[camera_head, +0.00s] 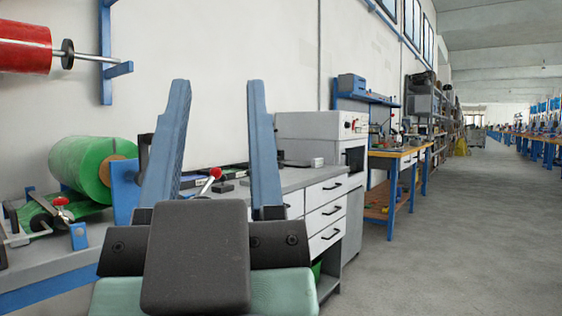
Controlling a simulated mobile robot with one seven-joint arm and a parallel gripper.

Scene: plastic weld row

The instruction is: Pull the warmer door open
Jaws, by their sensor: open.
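My gripper (218,86) is in the foreground, its two long blue-grey fingers pointing up and spread wide apart with nothing between them. A pale grey box-shaped unit (308,125) with a red knob on its right-facing front stands behind the right finger, beyond the drawer bench. It may be the warmer. Its front is seen at a steep angle, with a darker area low on it; I cannot make out a door or handle, or whether a door is open. My gripper is well short of this unit and touches nothing that I can see.
A grey bench with white drawers (325,213) runs along the wall. A green film roll (88,165) lies at left, below a red roll (25,47) on the wall. A blue-legged workbench (395,153) stands farther back. The floor (450,230) at right is clear.

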